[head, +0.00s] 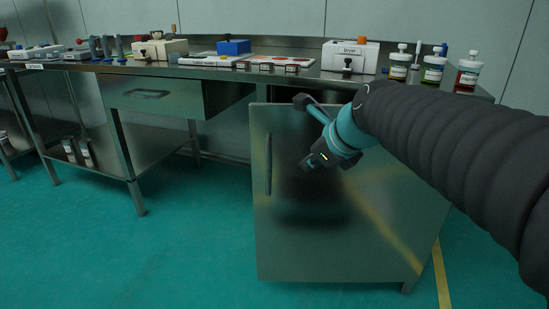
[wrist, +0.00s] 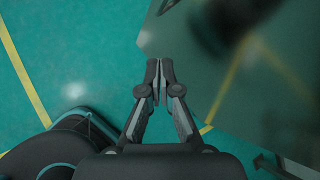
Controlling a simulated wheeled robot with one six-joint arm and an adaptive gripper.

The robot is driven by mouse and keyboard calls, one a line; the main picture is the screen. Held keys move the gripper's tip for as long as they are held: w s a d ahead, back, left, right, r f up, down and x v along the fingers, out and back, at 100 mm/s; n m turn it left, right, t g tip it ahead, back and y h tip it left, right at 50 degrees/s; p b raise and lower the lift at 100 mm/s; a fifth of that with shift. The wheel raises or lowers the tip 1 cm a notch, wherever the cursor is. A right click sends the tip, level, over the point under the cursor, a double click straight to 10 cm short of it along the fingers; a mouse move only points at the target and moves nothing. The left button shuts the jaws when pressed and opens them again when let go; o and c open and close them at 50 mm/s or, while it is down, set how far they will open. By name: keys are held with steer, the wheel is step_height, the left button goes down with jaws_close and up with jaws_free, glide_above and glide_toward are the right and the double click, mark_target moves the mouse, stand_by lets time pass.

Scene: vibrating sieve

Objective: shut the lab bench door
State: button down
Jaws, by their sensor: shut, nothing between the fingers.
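The lab bench door (head: 385,220) is a grey metal panel under the right part of the bench. It stands open, swung out toward me, with a vertical bar handle (head: 268,165) near its left edge. My gripper (head: 308,163) is in front of the door's outer face, right of the handle and in the upper half. In the wrist view my gripper (wrist: 159,68) has its fingers together and empty. The door (wrist: 215,75) fills the upper right there, with its edge close to the fingertips. I cannot tell whether they touch it.
The bench top (head: 200,73) carries a white dryer box (head: 350,57), several capped bottles (head: 433,68) and trays. A drawer (head: 150,94) left of the door sticks out. The green floor (head: 190,245) in front is clear, with a yellow line (head: 441,275) at right.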

steer(key=shift+w+a+f+m+y+b, duration=0.1)
steer(key=shift+w+a+f+m+b, duration=0.3)
steer(key=shift+w+a+f+m, duration=1.25)
steer(key=shift+w+a+f+n+y+b, duration=0.1)
steer(key=shift+w+a+f+b, duration=0.55)
steer(key=shift+w, duration=2.3)
steer(key=shift+w+a+f+m+y+b, duration=0.15)
steer(key=shift+w+a+f+m, duration=1)
steer(key=shift+w, duration=1.15)
steer(key=shift+a+r+n, duration=0.2)
steer(key=shift+r+n, duration=0.05)
steer(key=shift+n, duration=0.05)
